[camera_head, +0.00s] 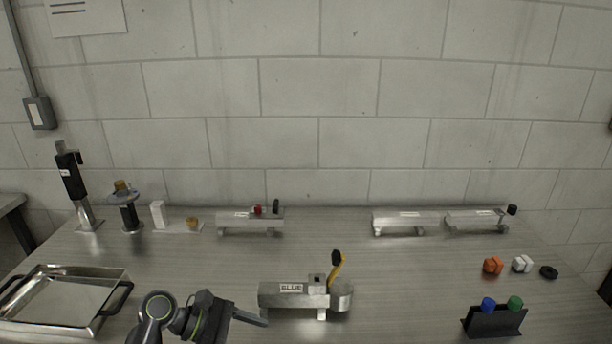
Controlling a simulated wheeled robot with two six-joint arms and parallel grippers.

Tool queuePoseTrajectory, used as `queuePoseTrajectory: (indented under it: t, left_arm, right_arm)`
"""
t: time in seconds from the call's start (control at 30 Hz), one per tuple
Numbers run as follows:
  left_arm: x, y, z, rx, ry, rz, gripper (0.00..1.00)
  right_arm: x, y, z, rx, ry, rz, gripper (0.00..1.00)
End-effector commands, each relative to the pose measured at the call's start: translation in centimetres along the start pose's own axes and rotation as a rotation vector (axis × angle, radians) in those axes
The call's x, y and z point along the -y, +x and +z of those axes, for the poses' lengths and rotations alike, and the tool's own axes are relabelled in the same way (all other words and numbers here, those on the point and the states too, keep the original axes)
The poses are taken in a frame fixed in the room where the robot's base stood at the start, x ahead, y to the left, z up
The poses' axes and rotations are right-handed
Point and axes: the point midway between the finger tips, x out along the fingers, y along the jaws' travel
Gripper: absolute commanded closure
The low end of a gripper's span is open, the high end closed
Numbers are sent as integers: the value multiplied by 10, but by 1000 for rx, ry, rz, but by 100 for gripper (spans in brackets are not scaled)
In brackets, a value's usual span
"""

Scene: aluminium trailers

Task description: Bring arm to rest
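My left arm comes in at the bottom, left of centre. Its gripper (250,316) points right, close to the left end of the trailer labelled BLUE (303,299). The fingers are seen edge-on, so I cannot tell whether they are open or shut, or whether they touch the trailer. The BLUE trailer stands on the front middle of the table, with a yellow lever with a black knob (337,266) and a round silver part (342,296) at its right end. My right gripper is not in view.
More trailers stand at the back (250,221), (398,222), (476,220). A metal tray (110,318) is at the left, with upright tools (72,180) behind it. Small orange (493,265) and white (522,263) parts and a black holder (495,322) are at the right.

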Motion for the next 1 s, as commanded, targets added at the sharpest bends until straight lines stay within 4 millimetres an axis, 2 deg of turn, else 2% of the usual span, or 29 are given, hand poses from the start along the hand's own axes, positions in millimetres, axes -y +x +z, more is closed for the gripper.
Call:
queuePoseTrajectory:
  t: [0.2,0.37,0.47,0.7,0.8,1.0]
  left_arm:
    - [32,2,-33,-124,172,23,35]
    - [64,0,-63,-261,351,23,35]
    - [93,-6,-84,-379,500,1,35]
    - [172,-41,-125,-703,891,-171,35]
    - [203,-62,-133,-823,1034,-287,35]
    - [247,-98,-136,-976,1216,-511,35]
  right_arm:
    - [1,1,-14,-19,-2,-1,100]
    - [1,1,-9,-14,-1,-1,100]
    - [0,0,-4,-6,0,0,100]
    - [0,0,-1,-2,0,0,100]
    - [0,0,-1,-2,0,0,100]
    - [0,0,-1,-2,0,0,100]
